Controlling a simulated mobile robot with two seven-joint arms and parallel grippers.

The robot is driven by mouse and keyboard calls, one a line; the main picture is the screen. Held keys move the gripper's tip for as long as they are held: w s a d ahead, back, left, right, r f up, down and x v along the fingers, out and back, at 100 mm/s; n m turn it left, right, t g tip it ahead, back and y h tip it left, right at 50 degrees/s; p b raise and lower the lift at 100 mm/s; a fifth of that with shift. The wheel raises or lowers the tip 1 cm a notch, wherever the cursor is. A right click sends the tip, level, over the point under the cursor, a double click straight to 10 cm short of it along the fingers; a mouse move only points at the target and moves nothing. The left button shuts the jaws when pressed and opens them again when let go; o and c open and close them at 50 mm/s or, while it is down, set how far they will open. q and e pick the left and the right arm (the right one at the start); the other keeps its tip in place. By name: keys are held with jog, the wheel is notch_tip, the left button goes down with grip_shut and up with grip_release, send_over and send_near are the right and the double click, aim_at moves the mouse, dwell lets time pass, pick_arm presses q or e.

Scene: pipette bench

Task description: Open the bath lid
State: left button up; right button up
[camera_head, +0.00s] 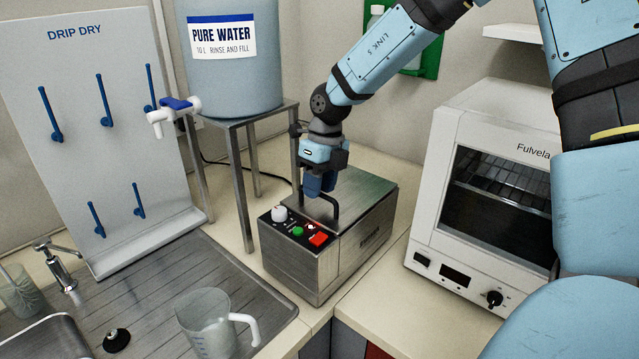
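The bath (345,262) is a steel box on the counter with a control panel on its front left: a white knob, a green button and a red switch. Its flat lid (365,197) lies level on top and looks closed. A dark lid handle (331,206) stands up at the lid's front left. My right gripper (320,190) points down at the handle, with its fingers at the handle's upper part. The fingertips overlap the handle in the picture, and I cannot tell whether they are shut on it. My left gripper is not in view.
A white oven (450,190) stands right of the bath. A water tank (235,75) on a metal stand (247,190) is behind left. A drip-dry rack (100,150), a sink drainer (160,300) and a clear jug (207,325) are at left. Bare counter lies front right.

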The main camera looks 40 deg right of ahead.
grip_shut()
jog(key=shift+r, duration=0.1)
